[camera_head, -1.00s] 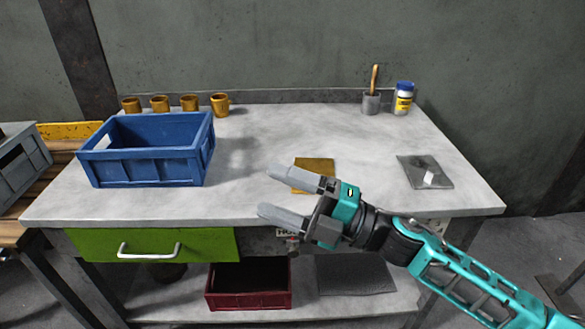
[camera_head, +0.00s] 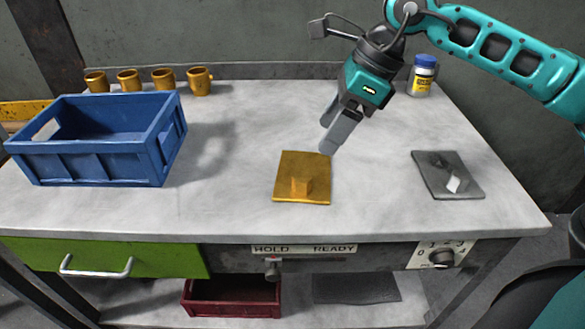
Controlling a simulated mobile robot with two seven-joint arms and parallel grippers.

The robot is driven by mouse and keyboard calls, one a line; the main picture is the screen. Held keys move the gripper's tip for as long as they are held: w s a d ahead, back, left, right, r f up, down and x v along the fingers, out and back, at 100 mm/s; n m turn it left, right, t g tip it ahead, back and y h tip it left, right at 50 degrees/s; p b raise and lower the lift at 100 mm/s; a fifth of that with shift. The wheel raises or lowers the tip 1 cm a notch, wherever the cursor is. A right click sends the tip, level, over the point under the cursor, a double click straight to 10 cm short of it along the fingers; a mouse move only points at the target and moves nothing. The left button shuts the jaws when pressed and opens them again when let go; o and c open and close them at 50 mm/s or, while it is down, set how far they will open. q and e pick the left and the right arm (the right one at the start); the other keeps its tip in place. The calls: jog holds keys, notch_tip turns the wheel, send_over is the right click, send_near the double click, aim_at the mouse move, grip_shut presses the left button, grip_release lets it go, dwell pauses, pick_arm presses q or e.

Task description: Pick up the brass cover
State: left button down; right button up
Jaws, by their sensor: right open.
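The brass cover (camera_head: 290,168) is a flat golden plate with a small raised block near its front edge. It lies flat in the middle of the grey worktop. My right gripper (camera_head: 332,134) comes down from the upper right, fingers pointing down and to the left. It is open and empty, with its fingertips just behind and above the cover's back right corner. My left gripper is not in view.
A blue crate (camera_head: 80,164) stands at the left, with several brass cups (camera_head: 199,82) behind it. A dark grey plate (camera_head: 432,184) with a small pale piece lies at the right. A blue-capped jar (camera_head: 421,80) stands at the back right. The worktop (camera_head: 235,200) is clear around the cover.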

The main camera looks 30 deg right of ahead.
jog(key=d, duration=0.1)
jog(key=b, duration=0.1)
send_over(305, 177)
jog(key=d, duration=0.2)
jog(key=shift+h, duration=0.3)
jog(key=f, duration=0.6)
jog(key=shift+s+f, duration=0.4)
jog(key=x, duration=0.3)
jog(key=b+x, duration=0.1)
jog(key=x, duration=0.1)
jog(key=shift+s+a+f, duration=0.1)
jog(key=shift+s+a, duration=0.15)
jog(key=c, duration=1.3)
grip_shut()
